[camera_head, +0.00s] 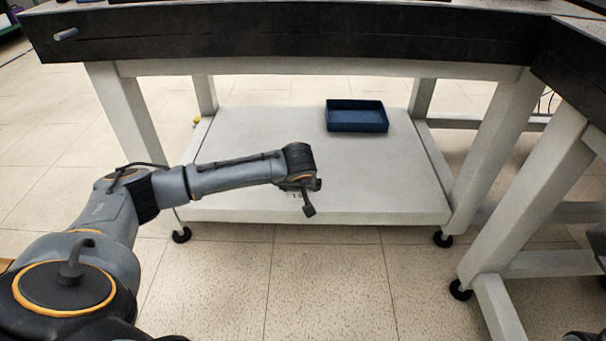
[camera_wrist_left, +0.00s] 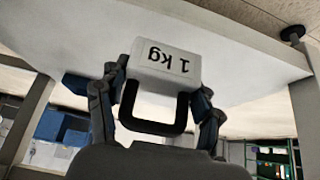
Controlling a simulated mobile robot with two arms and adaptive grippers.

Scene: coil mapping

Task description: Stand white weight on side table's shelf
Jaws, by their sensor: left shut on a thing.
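The side table's shelf (camera_head: 255,135) is the wide white lower board under the dark tabletop in the head view. My left gripper (camera_head: 306,188) is over the shelf's front part, left of the table's right legs. In the left wrist view my left gripper (camera_wrist_left: 155,105) is shut on the white weight (camera_wrist_left: 165,68), a pale block marked "1 kg" with a black handle. The marking appears upside down there. In the head view the weight is mostly hidden by the gripper and wrist. I cannot tell whether it touches the shelf. My right gripper is not in view.
A blue open tray (camera_head: 357,127) sits at the shelf's back right. The dark tabletop (camera_head: 290,38) spans above the shelf, with white legs (camera_head: 500,150) at the corners. Another white-legged table (camera_head: 535,180) stands at the right. The shelf's left and middle are clear.

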